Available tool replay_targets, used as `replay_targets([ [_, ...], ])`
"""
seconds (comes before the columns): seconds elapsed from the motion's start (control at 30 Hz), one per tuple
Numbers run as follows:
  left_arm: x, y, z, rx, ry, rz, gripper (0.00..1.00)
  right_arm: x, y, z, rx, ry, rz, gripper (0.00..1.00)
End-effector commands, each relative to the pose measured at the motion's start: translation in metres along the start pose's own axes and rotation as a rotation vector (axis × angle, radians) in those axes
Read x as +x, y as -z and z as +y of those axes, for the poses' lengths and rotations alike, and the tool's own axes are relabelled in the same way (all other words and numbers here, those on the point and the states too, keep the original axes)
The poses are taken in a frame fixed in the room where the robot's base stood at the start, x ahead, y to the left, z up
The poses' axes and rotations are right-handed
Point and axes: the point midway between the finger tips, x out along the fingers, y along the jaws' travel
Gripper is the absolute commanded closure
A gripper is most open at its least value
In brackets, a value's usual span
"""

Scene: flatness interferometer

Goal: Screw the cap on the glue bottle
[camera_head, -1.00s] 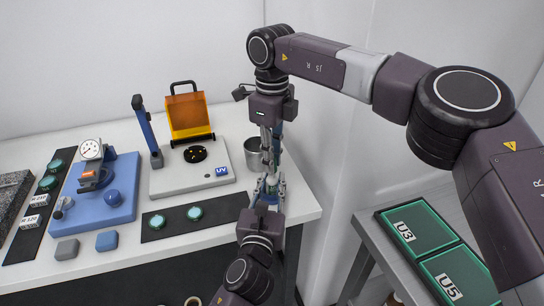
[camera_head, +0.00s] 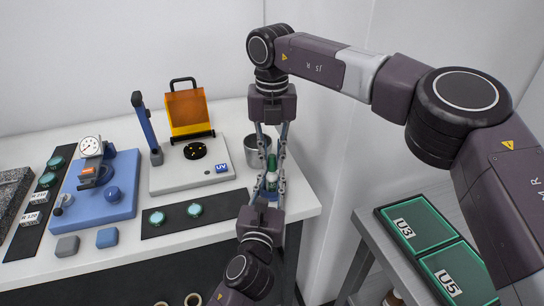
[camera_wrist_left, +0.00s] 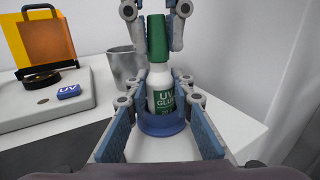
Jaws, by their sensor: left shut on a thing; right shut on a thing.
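The white glue bottle (camera_wrist_left: 162,88), labelled UV GLUE, stands upright with its base in a blue round holder (camera_wrist_left: 163,124). My left gripper (camera_wrist_left: 161,105) has a finger on each side of the bottle low down, shut on it. The tall green cap (camera_wrist_left: 157,40) sits upright on the bottle's top; the thread is hidden. My right gripper (camera_head: 272,158) comes from above, shut on the cap, with a finger on either side. In the head view the bottle (camera_head: 272,180) and the cap (camera_head: 271,163) show between the two grippers.
A metal cup (camera_head: 253,151) stands just behind the bottle. The UV plate (camera_head: 222,182) with its orange shield (camera_head: 187,112) is to the left. The dial gauge stand (camera_head: 100,190) is farther left. The bench's right edge is close; green trays (camera_head: 418,222) lie beyond it.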

Motion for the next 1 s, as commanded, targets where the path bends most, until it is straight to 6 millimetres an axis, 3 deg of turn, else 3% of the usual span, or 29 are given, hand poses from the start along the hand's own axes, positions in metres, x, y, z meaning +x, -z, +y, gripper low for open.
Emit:
replay_targets([
  [1.0,-0.0002,0.0006,-0.0002,0.0,0.0,0.001,1.0,0.0002,-0.0002,-0.0002,1.958,0.001,0.002,0.91],
])
